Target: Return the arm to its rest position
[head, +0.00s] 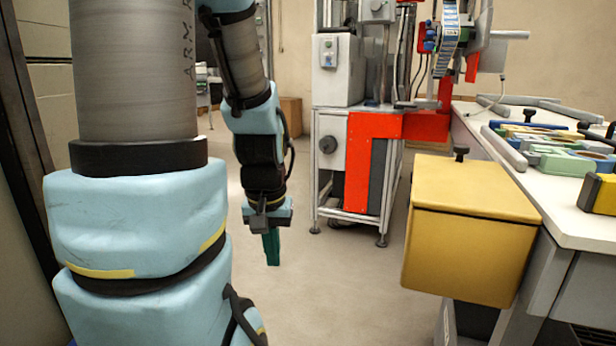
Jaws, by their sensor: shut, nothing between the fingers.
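My gripper (271,250) hangs pointing down at the end of my arm, left of the middle of the head view. Its green fingers are together, with nothing held between them. It is in free air above the grey floor, apart from the table and the machine. My light blue and grey arm fills the left of the view, with the upper links coming down from the top edge.
A yellow box (467,245) with a black knob hangs at the front of the white table (575,230) on the right. Colored holders (568,162) lie on that table. A machine on a metal frame with a red panel (372,160) stands behind. Floor between is clear.

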